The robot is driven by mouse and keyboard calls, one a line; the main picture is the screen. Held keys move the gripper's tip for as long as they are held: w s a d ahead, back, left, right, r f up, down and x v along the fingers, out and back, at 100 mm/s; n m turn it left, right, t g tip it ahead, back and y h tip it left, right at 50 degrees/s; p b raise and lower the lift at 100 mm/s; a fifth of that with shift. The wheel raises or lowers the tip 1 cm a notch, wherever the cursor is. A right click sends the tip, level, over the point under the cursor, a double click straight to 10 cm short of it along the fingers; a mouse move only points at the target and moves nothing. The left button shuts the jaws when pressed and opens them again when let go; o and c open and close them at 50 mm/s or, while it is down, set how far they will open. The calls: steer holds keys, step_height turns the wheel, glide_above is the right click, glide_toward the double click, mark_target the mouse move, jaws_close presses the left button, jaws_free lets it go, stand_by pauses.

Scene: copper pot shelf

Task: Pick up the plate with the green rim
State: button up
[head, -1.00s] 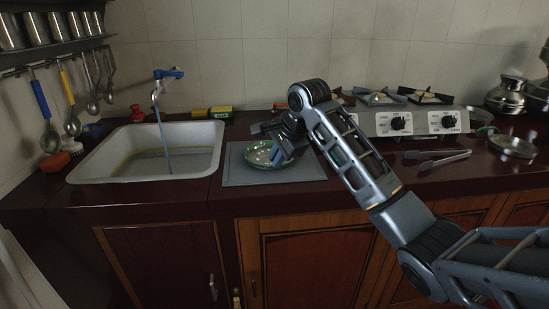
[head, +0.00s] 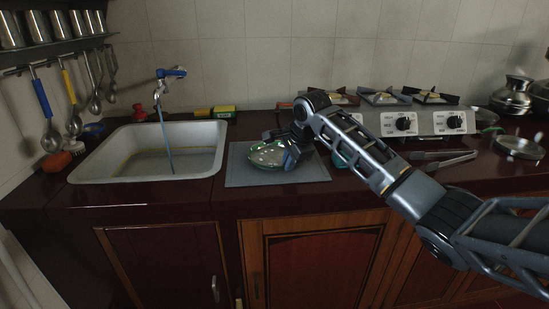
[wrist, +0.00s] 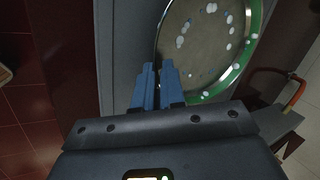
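The plate with the green rim (head: 267,154), its face marked with pale spots, is at the grey mat on the counter. It looks tilted in the head view. In the wrist view the plate (wrist: 205,45) fills the upper middle, its green rim on the right. My gripper (head: 288,157) is at the plate's right side in the head view. In the wrist view its blue fingers (wrist: 158,66) are close together, with the plate's near edge running between their tips. They look shut on that edge. Whether the plate still touches the mat is unclear.
The grey mat (head: 240,175) lies between the sink (head: 95,170) on the left and the stove (head: 428,123) on the right. Tongs (head: 450,160) and a metal dish (head: 520,147) lie farther right. A teal object (head: 340,160) shows partly behind my arm.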

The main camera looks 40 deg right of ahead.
jaws_close()
steer(key=shift+r, duration=0.1)
stand_by(0.4)
